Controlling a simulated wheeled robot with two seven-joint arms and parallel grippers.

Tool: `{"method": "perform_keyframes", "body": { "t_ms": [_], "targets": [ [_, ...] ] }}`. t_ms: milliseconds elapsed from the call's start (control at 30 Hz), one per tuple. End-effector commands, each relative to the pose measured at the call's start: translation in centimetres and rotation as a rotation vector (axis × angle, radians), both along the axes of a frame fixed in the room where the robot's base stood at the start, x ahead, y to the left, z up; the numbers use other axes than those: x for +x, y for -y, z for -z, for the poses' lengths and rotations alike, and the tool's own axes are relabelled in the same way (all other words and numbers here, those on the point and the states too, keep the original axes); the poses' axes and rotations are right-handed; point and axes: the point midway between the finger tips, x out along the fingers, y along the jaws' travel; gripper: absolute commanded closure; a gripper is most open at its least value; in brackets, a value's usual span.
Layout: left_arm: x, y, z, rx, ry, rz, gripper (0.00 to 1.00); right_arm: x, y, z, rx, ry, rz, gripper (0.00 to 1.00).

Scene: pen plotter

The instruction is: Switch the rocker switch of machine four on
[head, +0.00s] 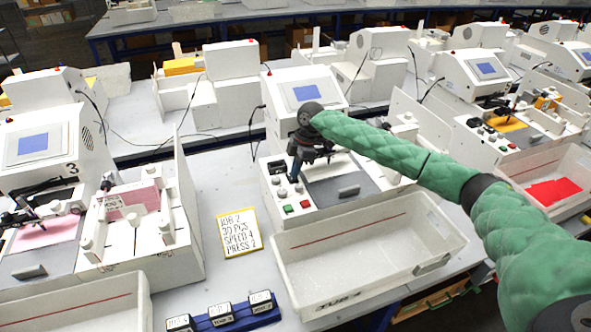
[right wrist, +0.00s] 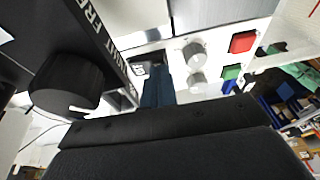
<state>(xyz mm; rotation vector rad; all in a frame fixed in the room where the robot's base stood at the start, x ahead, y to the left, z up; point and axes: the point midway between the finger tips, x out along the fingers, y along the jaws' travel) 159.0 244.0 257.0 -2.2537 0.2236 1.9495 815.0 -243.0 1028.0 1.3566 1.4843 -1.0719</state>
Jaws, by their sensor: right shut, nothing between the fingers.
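The machine (head: 308,92) in the middle is white with a screen; its number is not readable, and the machine to its left is marked 3. My right gripper (head: 294,179) points down over the left side of its front panel. In the right wrist view the dark blue fingers (right wrist: 157,90) are shut and empty, close to the panel. A small black and white fitting (right wrist: 142,69) lies beside the fingertips; I cannot tell if it is the rocker switch or which way it is set. My left gripper is not in view.
A black unit with a knob (right wrist: 66,84) stands close by my fingers. Grey knobs (right wrist: 194,54), a red button (right wrist: 242,42) and a green button (right wrist: 231,72) are on the panel. A white tray (head: 352,290) stands in front, with a yellow-edged job card (head: 239,232) to its left.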

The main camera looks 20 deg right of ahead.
Motion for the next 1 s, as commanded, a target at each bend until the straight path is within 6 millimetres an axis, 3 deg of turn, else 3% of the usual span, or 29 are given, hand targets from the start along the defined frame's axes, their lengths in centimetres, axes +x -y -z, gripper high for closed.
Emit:
{"method": "perform_keyframes", "body": {
  "t_ms": [200, 267, 333, 533, 1000],
  "targets": [
    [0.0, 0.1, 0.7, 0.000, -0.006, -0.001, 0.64, -0.3, 0.0, 0.8, 0.001, 0.042, -0.001, 1.00],
    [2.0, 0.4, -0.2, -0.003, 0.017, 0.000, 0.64, -0.4, 0.0, 0.9, 0.004, 0.074, 0.000, 1.00],
    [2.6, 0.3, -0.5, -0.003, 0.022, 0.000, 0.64, -0.3, 0.0, 0.6, 0.002, 0.069, 0.001, 1.00],
    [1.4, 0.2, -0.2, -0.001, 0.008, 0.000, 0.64, -0.2, 0.0, 0.6, 0.002, 0.069, 0.001, 1.00],
    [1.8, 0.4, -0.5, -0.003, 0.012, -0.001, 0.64, 1.3, 0.0, 0.1, 0.002, 0.069, 0.001, 1.00]
  ]
}}
